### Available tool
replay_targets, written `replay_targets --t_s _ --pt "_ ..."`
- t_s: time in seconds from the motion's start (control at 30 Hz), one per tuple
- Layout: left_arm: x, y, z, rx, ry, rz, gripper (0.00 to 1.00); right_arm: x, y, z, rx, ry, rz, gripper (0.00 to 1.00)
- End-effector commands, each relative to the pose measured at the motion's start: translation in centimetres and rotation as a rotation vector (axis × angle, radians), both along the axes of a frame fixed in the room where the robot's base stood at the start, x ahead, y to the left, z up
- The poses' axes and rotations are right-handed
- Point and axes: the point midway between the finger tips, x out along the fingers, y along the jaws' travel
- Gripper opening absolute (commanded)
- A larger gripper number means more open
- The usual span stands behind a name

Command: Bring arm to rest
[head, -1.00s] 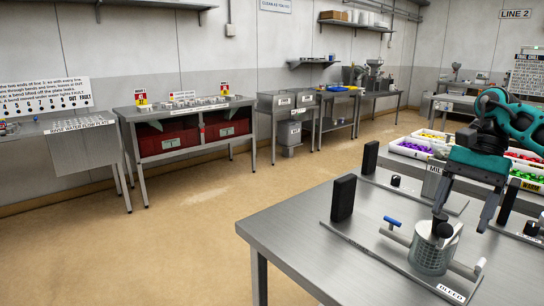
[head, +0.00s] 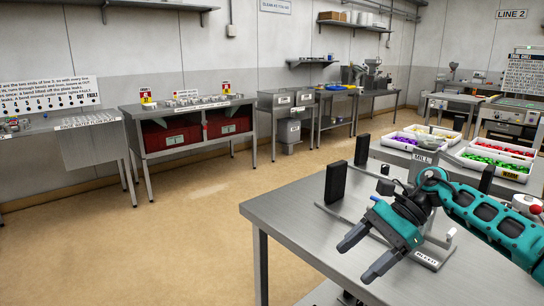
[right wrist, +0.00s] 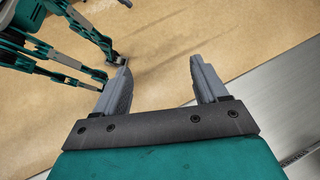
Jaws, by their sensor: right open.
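My right arm comes into the head view from the right, its teal links reaching over the steel table (head: 290,213). My right gripper (head: 357,262) points down and left, above the near part of the tabletop. Its two grey fingers are spread with nothing between them. In the right wrist view the right gripper (right wrist: 161,76) is also open and empty, with tan floor beyond the fingers. Teal links of my own body show at the upper left there. The arm hides most of the metal fixture on the table. My left gripper does not show.
A black upright block (head: 335,182) stands on the table, with another (head: 362,149) behind it. White trays of coloured pieces (head: 497,164) lie beyond. A bench with red bins (head: 172,137) stands by the wall. Open floor (head: 190,210) lies left of the table.

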Motion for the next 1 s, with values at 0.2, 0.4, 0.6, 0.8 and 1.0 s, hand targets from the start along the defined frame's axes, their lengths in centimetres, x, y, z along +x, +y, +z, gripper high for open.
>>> replay_targets --t_s 0.2,0.4,0.6,0.8,1.0 --pt "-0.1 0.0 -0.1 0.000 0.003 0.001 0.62 -2.9 10.3 -2.7 0.392 0.345 -0.282 0.72" --pt "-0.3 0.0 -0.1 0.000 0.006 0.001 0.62 -4.3 14.4 -3.0 0.724 0.802 -0.590 0.72" --pt "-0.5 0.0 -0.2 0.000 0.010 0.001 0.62 -4.5 13.8 -4.8 1.019 1.359 -0.911 0.72" --pt "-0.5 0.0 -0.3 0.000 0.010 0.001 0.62 -5.9 9.7 -9.9 1.288 1.973 -1.225 0.72" --pt "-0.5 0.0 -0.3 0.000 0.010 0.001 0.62 -10.8 4.4 -17.6 -1.339 -2.222 1.295 0.72"
